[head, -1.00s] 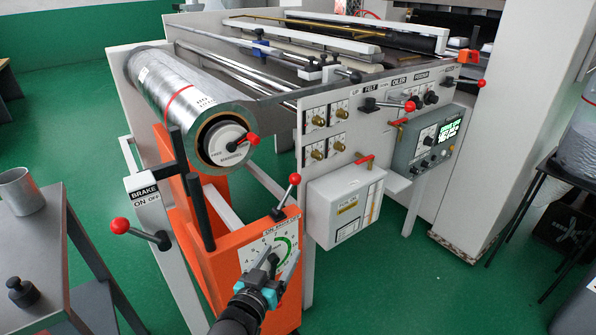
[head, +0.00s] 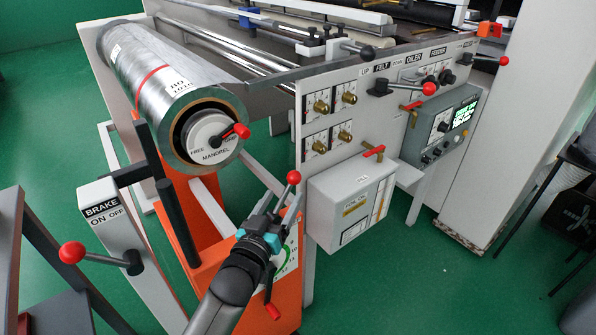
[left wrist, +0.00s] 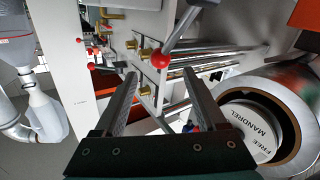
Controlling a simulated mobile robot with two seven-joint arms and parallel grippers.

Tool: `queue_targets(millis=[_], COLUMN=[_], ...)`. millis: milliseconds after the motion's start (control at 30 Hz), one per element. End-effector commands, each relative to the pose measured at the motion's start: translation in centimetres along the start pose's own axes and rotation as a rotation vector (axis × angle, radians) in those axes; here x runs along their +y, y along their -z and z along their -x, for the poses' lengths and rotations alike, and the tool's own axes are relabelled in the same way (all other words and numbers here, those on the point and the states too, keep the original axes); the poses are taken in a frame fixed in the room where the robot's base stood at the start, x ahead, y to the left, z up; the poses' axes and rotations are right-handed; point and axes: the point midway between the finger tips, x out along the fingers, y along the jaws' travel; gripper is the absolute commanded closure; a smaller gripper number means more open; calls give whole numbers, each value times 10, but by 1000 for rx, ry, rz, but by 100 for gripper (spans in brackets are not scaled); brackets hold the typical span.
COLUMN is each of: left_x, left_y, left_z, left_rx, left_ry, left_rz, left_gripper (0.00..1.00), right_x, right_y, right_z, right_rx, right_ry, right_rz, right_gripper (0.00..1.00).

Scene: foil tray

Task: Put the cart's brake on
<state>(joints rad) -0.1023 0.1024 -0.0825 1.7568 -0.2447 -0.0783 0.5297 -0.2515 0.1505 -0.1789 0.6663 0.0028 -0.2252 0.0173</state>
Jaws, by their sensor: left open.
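The orange cart (head: 179,223) holds a wrapped foil roll (head: 150,85). A white post beside it carries a BRAKE plate marked ON and OFF (head: 105,212). The brake lever (head: 100,258) has a red ball (head: 72,252) and points left, on the ON side of the plate. My left gripper (head: 287,207) is in front of the cart's dial panel, right of the brake lever and well apart from it.
A white box (head: 350,200) and a panel of brass knobs (head: 330,118) stand right of my gripper. The roll's mandrel lock (head: 212,138) has a red handle. A grey table frame (head: 45,265) stands at the left. Green floor (head: 45,130) shows at the far left.

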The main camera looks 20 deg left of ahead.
Motion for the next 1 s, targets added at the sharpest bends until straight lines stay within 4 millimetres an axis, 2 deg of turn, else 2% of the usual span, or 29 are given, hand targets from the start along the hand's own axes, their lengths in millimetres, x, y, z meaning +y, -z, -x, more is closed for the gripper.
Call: queue_targets(millis=[33, 200, 700, 1000], left_x=[0, 0, 0, 0], left_y=[0, -1, -1, -1], left_z=[-9, -33, -93, -112], left_rx=[3, 2, 0, -1], left_ry=[-1, 0, 0, 0], left_rz=[-1, 0, -1, 0], left_gripper=[27, 27, 27, 27], right_x=[-2, -12, -30, -36], right_y=[19, 36, 78, 92], right_z=[-2, -2, 10, 20], right_rx=[27, 31, 37, 38], right_ry=[3, 14, 37, 45], right_rz=[-2, -3, -8, -11], right_gripper=[27, 27, 27, 27])
